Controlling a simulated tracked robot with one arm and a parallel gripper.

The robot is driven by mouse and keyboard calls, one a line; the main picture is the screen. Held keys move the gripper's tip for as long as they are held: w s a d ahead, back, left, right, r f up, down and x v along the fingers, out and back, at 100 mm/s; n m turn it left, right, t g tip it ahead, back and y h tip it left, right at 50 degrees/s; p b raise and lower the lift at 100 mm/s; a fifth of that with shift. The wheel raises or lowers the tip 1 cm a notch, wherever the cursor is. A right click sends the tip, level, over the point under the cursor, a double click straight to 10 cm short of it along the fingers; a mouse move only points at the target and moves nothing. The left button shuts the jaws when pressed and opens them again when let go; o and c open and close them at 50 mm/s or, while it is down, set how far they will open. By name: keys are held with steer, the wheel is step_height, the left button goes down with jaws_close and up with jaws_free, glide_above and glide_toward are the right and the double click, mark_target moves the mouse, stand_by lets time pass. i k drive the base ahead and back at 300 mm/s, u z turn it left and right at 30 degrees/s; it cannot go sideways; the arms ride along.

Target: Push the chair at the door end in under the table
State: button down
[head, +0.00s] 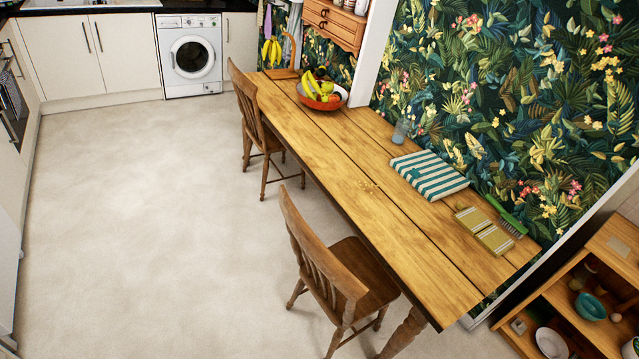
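Two brown wooden chairs stand along the left long side of the wooden table (360,195). The near chair (365,275) has its slatted back out to the left of the table, and its seat reaches to the table's edge. The far chair (268,140) stands close to the table's far end, with its back out to the left and part of its seat hidden by the tabletop. No door shows, so I cannot tell which chair is at the door end. My gripper is not in view.
Pale floor (140,220) lies open left of the chairs. A fruit bowl (322,97), a glass (401,131), a striped cloth (428,175) and a green brush (506,216) are on the table. A wooden shelf (575,300) stands at right. A washing machine (190,55) is at the back.

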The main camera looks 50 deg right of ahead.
mark_target(346, 281)
steer(key=z, duration=0.5)
steer(key=i, duration=0.85)
steer(key=z, duration=0.5)
steer(key=k, duration=0.7)
steer(key=z, duration=0.25)
steer(key=i, duration=0.75)
steer(key=u, duration=0.1)
